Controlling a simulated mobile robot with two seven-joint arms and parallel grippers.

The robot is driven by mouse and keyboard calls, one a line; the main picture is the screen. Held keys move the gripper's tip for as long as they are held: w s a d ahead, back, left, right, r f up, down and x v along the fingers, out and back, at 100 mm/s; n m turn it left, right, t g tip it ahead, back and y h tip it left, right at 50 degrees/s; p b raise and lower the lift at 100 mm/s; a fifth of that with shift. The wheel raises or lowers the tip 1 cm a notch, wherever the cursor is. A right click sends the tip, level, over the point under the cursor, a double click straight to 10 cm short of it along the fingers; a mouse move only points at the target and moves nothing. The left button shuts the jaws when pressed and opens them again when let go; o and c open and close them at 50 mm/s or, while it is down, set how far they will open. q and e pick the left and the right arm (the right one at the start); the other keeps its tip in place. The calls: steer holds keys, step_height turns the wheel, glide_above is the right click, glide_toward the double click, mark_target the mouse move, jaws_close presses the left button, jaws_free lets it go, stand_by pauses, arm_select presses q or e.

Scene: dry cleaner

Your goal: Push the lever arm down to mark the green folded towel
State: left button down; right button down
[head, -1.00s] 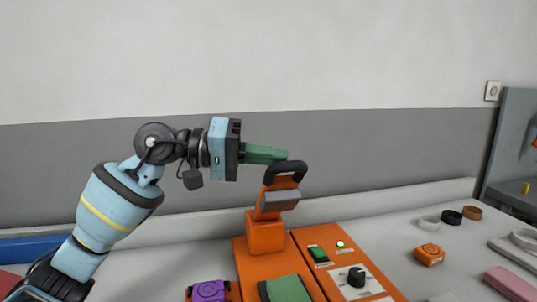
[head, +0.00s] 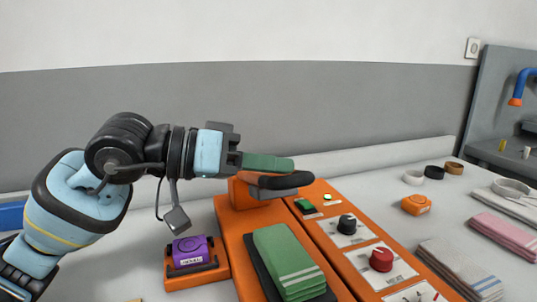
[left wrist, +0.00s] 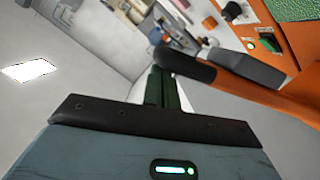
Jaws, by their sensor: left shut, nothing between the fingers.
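The orange press (head: 228,220) stands on the counter. Its lever arm (head: 282,182), orange with a black handle and a grey block underneath, is low and nearly level. The green folded towel (head: 280,255) lies on a dark pad on the press base, in front of the lever's block. My left gripper (head: 290,164) has green fingers, shut and empty, just over the lever handle. I cannot tell if they touch it. In the left wrist view the handle (left wrist: 183,66) is beside the fingertips (left wrist: 160,72). My right gripper is not in view.
An orange control panel with a black knob (head: 347,224) and a red knob (head: 381,259) adjoins the press. A purple device (head: 190,251) sits at the left. Tape rolls (head: 434,172), an orange gadget (head: 416,204) and folded towels (head: 503,234) lie to the right.

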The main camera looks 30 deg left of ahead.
arm_select(q)
steer(key=shift+s+d+f+m+y, duration=0.2)
steer(key=shift+f+m+y, duration=0.15)
steer(key=shift+f, duration=0.2)
stand_by(0.4)
steer(key=shift+a+b, duration=0.1)
steer(key=shift+b, duration=0.2)
steer(key=shift+s+a, duration=0.2)
steer(key=shift+a, duration=0.05)
steer(key=b+v, duration=0.2)
steer(key=v, duration=0.5)
steer(key=shift+s+r, duration=0.1)
